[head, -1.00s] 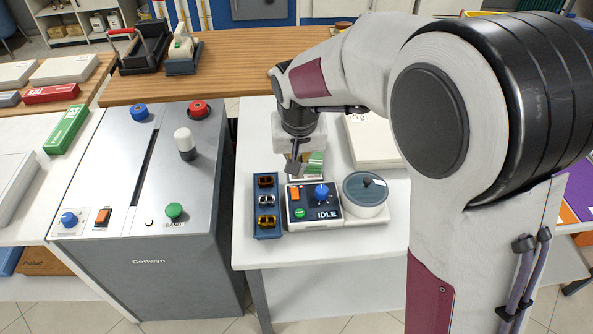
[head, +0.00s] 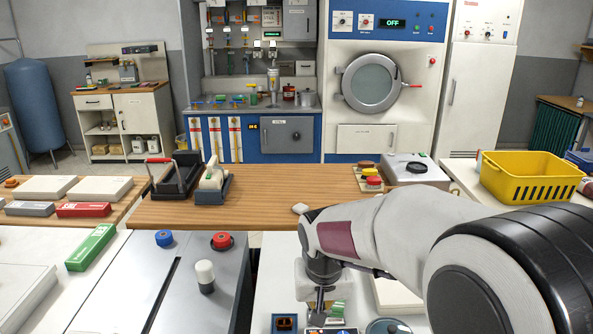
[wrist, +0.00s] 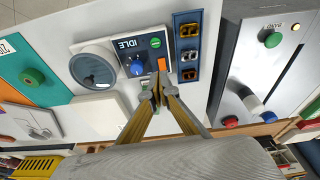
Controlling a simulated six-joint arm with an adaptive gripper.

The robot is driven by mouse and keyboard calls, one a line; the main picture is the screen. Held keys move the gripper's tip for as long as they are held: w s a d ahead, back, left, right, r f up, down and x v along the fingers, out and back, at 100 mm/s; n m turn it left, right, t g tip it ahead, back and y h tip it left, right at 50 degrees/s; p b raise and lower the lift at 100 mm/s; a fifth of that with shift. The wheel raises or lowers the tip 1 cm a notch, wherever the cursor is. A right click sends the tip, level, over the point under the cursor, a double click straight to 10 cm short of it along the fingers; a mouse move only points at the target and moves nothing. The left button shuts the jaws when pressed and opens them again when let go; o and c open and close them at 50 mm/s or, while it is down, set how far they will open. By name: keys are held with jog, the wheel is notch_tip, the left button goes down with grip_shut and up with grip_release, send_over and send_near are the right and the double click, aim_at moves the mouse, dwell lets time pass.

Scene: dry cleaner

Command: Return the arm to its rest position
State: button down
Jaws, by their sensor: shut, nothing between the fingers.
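My gripper (head: 319,306) points down over the white table at the bottom of the head view, to the right of the grey machine. In the wrist view my gripper (wrist: 157,97) has its fingertips together with nothing between them. Its tips appear in front of the control box (wrist: 135,60) with the IDLE display, a blue knob and an orange switch. I cannot tell the height of the tips above the table. My arm (head: 400,235) reaches in from the right, bent at the elbow.
A blue tray (wrist: 176,47) with several small coloured parts lies beside the control box. A round lidded dish (wrist: 70,68) is on its other side. The grey machine (head: 135,270) has raised knobs. A wooden counter (head: 270,210) stands behind; a yellow basket (head: 530,180) sits at right.

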jog(key=s+d+r+t, duration=0.1)
jog(key=s+d+r, duration=0.2)
jog(key=s, duration=0.5)
jog(key=s+d+r+t, duration=0.1)
jog(key=s+d+r, duration=0.2)
jog(key=s, duration=0.6)
jog(key=s+d+r+t, duration=0.1)
jog(key=s+d+r, duration=0.3)
jog(key=s+d, duration=0.2)
jog(key=shift+s, duration=1.25)
jog(key=shift+r, duration=0.1)
dwell(1.6)
